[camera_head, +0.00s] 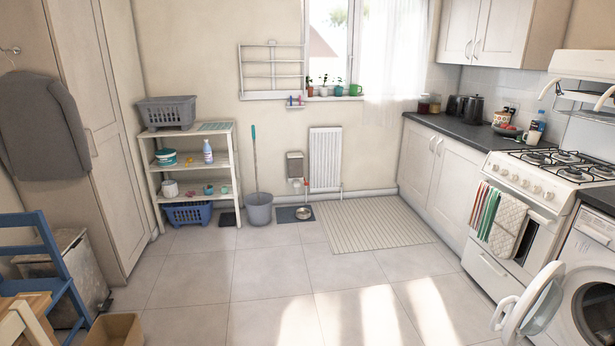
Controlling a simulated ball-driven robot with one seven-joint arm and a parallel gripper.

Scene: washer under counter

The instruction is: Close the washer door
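The white washer (592,262) stands under the counter at the lower right, cut off by the right edge of the picture. Its round door (527,305) is open and swung out to the left, into the floor space in front of the stove. The dark drum opening (598,308) shows at the right edge. My gripper is not in view, so its state and its distance from the door cannot be seen.
The white stove (515,207) with hanging towels (497,217) stands left of the washer. The tiled floor in the middle is clear, with a striped rug (370,222) farther back. A cardboard box (116,330) and blue chair (45,270) are at the lower left.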

